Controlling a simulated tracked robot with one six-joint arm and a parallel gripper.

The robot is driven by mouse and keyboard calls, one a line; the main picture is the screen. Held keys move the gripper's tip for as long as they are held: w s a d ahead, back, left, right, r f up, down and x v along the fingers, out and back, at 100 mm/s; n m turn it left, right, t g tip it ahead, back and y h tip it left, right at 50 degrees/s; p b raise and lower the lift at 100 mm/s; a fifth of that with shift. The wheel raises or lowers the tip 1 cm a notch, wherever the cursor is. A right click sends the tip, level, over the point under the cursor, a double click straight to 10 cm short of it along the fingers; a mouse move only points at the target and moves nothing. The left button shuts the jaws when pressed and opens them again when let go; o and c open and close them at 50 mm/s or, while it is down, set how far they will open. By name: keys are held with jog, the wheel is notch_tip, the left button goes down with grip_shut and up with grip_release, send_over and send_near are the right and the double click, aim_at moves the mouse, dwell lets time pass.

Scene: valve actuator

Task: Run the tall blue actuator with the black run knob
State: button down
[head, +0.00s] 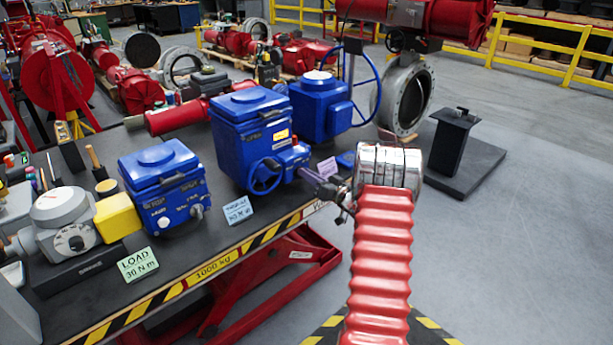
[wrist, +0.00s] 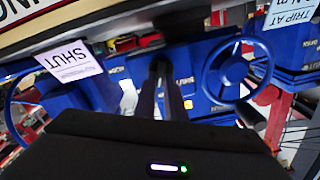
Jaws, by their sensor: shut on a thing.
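The tall blue actuator (head: 240,118) stands on the dark bench in the head view, with a blue handwheel and a small lit display on its front. In the wrist view its blue body (wrist: 195,65) fills the middle, with the handwheel (wrist: 228,70) to the right. My gripper (head: 306,174) reaches in from the right to the actuator's end, beside the handwheel. In the wrist view my gripper (wrist: 161,68) has its two dark fingers close together against the blue face, shut on the black run knob. The fingertips mostly hide the knob.
A lower blue actuator (head: 163,185) stands to the left, and another with a large handwheel (head: 320,105) behind. A green LOAD card (head: 137,264) and a blue card (head: 238,210) stand along the bench edge. A lilac SHUT card (wrist: 70,60) is near my gripper.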

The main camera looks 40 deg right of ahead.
jog(key=shift+d+f+m, duration=0.1)
jog(key=shift+d+m, duration=0.05)
jog(key=shift+m, duration=1)
jog(key=shift+d+m, duration=0.1)
jog(key=shift+m, duration=1.05)
jog(key=c, duration=1.8)
grip_release()
jog(key=shift+s, duration=0.1)
jog(key=s, duration=1.3)
jog(key=shift+s+d+f, duration=0.1)
jog(key=shift+s+d, duration=0.1)
jog(key=shift+s, duration=0.15)
